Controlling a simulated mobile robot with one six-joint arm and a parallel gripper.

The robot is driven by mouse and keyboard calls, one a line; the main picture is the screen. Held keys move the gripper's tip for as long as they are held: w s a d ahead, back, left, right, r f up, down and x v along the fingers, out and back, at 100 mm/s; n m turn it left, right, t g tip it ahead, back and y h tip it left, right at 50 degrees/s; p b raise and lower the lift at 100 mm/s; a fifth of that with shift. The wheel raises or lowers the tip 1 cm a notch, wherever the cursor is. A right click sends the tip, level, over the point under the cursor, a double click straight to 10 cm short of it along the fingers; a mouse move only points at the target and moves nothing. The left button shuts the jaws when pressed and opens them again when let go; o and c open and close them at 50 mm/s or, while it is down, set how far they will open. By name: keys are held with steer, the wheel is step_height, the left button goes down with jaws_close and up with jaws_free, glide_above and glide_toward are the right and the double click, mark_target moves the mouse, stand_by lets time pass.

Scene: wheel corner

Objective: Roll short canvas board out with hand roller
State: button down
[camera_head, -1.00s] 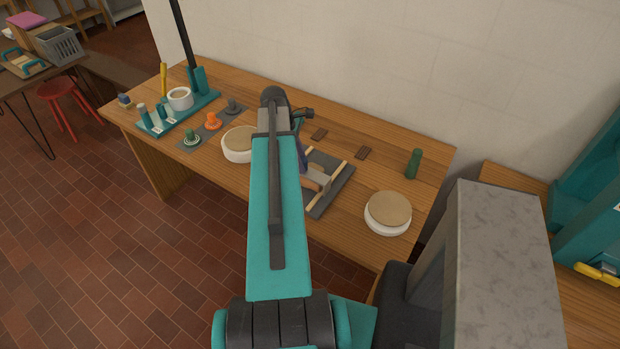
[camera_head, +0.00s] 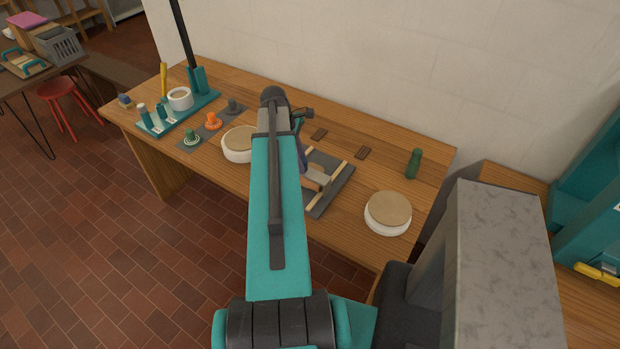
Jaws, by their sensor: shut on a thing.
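The short canvas board (camera_head: 320,209) is a dark grey board with pale wooden strips along its sides, lying mid-table. A tan patch (camera_head: 318,167), perhaps clay, shows on it between the strips. The hand roller (camera_head: 313,182), brownish with an orange-tan end, is over the board in front of the patch. Whether it touches the patch is unclear. My gripper (camera_head: 303,168) is mostly hidden behind my teal arm; it reaches down to the roller and is shut on it. The fingertips are too small to make out.
Round white-based discs with tan tops stand left (camera_head: 238,150) and right (camera_head: 388,208) of the board. A green bottle-like object (camera_head: 413,163) stands at the back right. A teal tool rack (camera_head: 190,112) is at the left.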

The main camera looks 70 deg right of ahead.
stand_by(0.6)
steer(key=shift+d+r+p, duration=0.1)
steer(key=shift+r+p, duration=0.75)
steer(key=shift+r, duration=0.05)
step_height(320, 180, up, 4)
steer(key=p, duration=0.3)
steer(key=shift+r, duration=1.05)
